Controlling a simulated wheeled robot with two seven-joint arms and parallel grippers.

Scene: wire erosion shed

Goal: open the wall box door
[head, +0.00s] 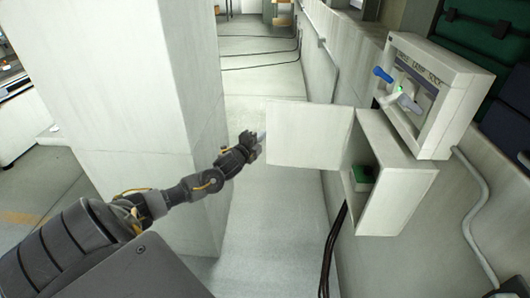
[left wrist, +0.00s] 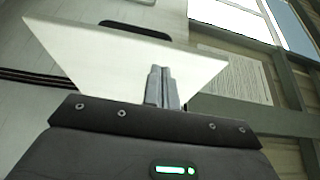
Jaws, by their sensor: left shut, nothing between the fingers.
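The wall box (head: 408,190) is an open-fronted pale box on the right wall, with a green item (head: 364,175) inside. Its white door (head: 310,135) stands swung wide open, out to the left from the box. My left gripper (head: 262,136) is at the door's free left edge, its fingers shut with nothing between them. In the left wrist view the shut fingers (left wrist: 162,87) stand upright in front of the pale door panel (left wrist: 95,62). I cannot tell whether they touch it. A dark bar shows beyond the panel's upper edge. My right gripper is not in view.
Dark cables (head: 330,250) run down the wall below. The floor between pillar and wall is clear.

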